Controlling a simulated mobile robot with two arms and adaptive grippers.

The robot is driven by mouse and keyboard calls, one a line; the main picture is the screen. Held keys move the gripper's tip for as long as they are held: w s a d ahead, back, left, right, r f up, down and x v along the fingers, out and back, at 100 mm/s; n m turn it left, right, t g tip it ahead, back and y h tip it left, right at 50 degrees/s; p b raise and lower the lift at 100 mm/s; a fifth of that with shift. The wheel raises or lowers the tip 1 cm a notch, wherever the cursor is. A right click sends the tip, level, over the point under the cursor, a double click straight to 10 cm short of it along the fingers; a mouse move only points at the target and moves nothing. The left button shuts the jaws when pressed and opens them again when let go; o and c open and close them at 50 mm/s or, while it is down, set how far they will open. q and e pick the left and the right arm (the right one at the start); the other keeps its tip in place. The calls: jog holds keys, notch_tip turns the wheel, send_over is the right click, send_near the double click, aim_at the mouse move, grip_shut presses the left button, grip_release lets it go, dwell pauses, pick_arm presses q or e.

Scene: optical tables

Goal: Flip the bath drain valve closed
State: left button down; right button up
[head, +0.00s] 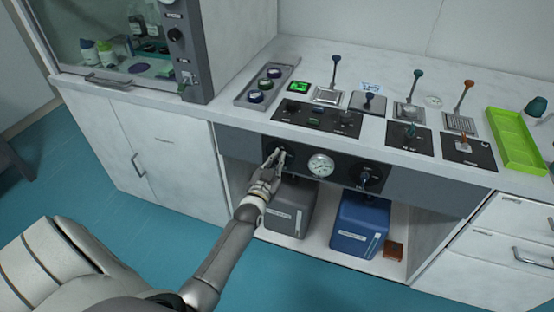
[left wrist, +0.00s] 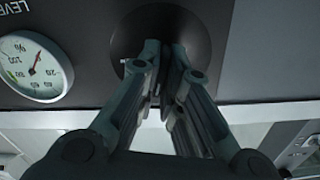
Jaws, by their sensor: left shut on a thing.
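My left gripper (head: 279,154) is at the left end of the dark front panel (head: 345,187) under the worktop. Its fingers are closed on a valve handle in front of a round black plate (left wrist: 197,32). The fingers hide most of the handle, so I cannot read its position. No label readable here tells which valve is the bath drain. My right gripper is in neither view.
A round white gauge (head: 321,165) sits between the two valves. Under the panel stand a grey canister (head: 288,208) and a blue canister (head: 359,226). Levers and switch panels crowd the worktop, with a green tray (head: 517,142) at the right. The floor (head: 110,185) in front is clear.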

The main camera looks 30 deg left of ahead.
pick_arm(q)
jog(key=n, duration=0.3)
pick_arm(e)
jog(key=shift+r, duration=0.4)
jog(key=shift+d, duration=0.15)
pick_arm(q)
jog(key=c, duration=1.6)
grip_release()
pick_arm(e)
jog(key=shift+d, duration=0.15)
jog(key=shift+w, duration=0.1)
pick_arm(q)
jog(key=v, duration=1.2)
jog(key=shift+f, duration=0.15)
